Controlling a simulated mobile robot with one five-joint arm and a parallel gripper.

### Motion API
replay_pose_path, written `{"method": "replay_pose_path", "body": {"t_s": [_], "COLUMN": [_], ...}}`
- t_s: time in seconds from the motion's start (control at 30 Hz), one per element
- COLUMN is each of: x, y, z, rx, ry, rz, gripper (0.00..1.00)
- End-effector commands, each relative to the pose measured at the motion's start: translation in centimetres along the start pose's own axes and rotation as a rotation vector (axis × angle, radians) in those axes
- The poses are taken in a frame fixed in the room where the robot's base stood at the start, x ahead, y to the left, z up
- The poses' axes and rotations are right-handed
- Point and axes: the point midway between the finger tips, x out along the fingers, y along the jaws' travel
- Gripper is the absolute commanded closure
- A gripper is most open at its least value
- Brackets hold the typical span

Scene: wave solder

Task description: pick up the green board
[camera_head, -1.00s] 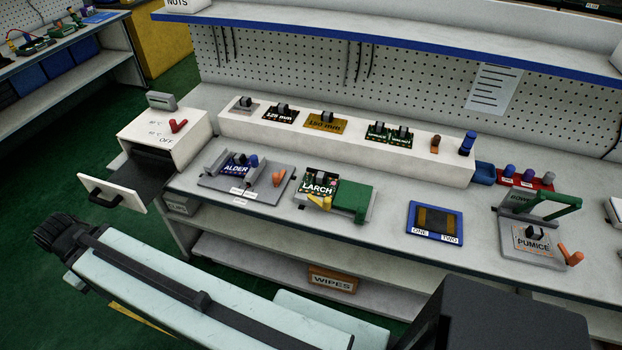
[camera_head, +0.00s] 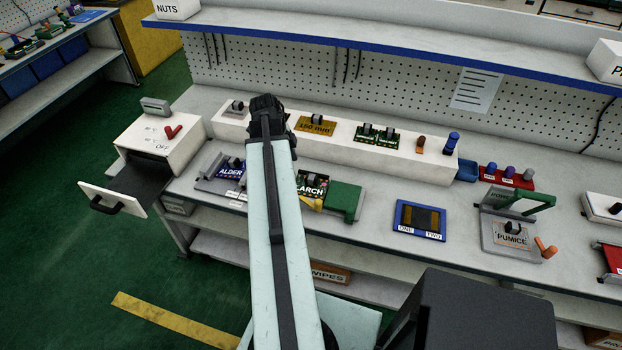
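A green board marked LARCH (camera_head: 312,187) sits on the bench in a holder with a green block (camera_head: 345,200) and a yellow lever. My gripper (camera_head: 266,104) is above the ledge, left of the two small boards, apart from them. It is seen from behind, so its fingers and opening are hidden. My arm covers part of the ledge and the ALDER fixture.
A blue ONE/TWO tray (camera_head: 420,220) and a PUMICE fixture (camera_head: 511,238) stand right. An oven with open drawer (camera_head: 113,197) stands left. A shelf overhangs behind.

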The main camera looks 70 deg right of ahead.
Motion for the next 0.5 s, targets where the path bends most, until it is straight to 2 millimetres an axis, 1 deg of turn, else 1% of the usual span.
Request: {"method": "replay_pose_path", "body": {"t_s": [0.03, 0.1, 0.13, 0.27, 0.43, 0.5], "x": [0.1, 0.4, 0.5, 0.9, 3.2, 3.6], "y": [-0.5, -0.7, -0.8, -0.7, -0.6, -0.7], "z": [-2.0, -3.5, -3.8, -4.0, -3.9, -3.9], "rx": [0.077, 0.145, 0.159, 0.174, 0.171, 0.171], "ry": [0.009, 0.019, 0.021, 0.022, 0.022, 0.022], "rz": [0.005, 0.008, 0.008, 0.008, 0.008, 0.008], "gripper": [0.45, 0.45, 0.45, 0.45, 0.45, 0.45]}}
